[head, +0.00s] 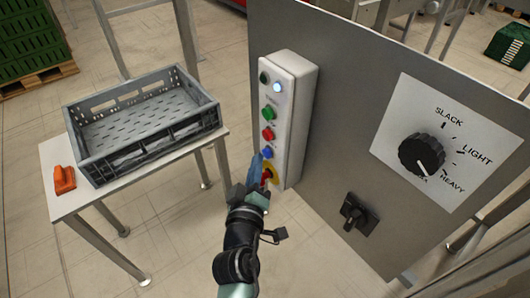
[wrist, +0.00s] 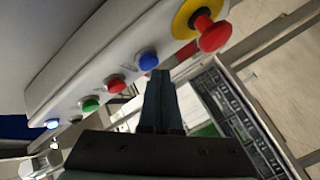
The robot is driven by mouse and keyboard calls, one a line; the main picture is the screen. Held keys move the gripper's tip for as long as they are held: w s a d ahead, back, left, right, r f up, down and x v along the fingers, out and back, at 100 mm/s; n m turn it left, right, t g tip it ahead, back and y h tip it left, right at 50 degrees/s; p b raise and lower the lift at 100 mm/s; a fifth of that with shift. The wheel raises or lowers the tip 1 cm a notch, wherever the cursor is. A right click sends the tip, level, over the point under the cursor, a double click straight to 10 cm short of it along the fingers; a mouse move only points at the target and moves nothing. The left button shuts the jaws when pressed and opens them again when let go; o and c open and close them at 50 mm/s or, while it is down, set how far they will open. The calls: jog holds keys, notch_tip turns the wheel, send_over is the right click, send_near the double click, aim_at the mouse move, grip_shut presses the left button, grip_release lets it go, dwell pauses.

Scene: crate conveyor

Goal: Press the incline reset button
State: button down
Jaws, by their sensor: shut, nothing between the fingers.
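The button box (head: 291,110) is a white upright box on the left side of a grey panel. Its blue button (head: 267,152) is below the red and green buttons and above a red emergency knob on a yellow ring (head: 270,172). The blue button also shows in the wrist view (wrist: 148,61), just above the fingertips. My gripper (head: 258,160) is shut and empty, with its blue fingertips close to the blue button. I cannot tell whether they touch it. Labels on the box are too small to read.
The panel (head: 350,130) carries a black dial (head: 421,154) and a black rotary switch (head: 354,211). A grey crate (head: 145,120) and an orange object (head: 64,180) are on a table (head: 60,207) at left. Open floor lies between table and panel.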

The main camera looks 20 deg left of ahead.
jog(key=shift+w+d, duration=0.3)
jog(key=shift+w, duration=0.05)
dwell(0.6)
jog(key=shift+s, duration=0.1)
jog(key=shift+s+a+b, duration=0.35)
jog(key=shift+s+a, duration=0.2)
jog(key=shift+s, duration=0.05)
jog(key=s+a+b, duration=0.1)
jog(key=s, duration=0.1)
jog(key=s+a+b, duration=0.2)
dwell(0.4)
